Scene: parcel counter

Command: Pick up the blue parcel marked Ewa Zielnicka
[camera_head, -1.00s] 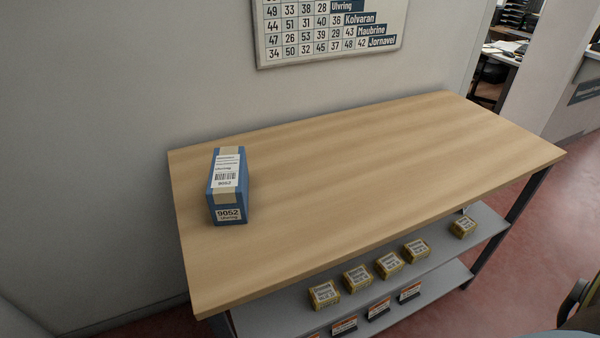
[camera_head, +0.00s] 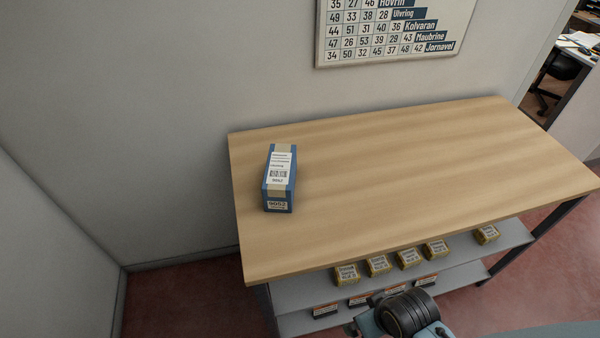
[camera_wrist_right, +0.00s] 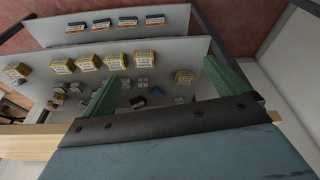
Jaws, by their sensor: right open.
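A blue parcel (camera_head: 279,178) with a tan band and white labels stands on the left part of the wooden table top (camera_head: 400,165). Its front label reads 9052; the name on it is too small to read. My right arm comes in at the bottom of the head view, in front of the table and well short of the parcel. In the right wrist view my right gripper (camera_wrist_right: 164,72) has its two green fingers wide apart with nothing held between them. The parcel does not show in that view. My left gripper is in neither view.
Several small yellow boxes (camera_head: 408,257) sit on the shelf below the table top, with dark orange-labelled boxes (camera_head: 358,299) lower down. The shelf boxes also show in the wrist view (camera_wrist_right: 89,63). A number chart (camera_head: 395,35) hangs on the wall. The table top is otherwise clear.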

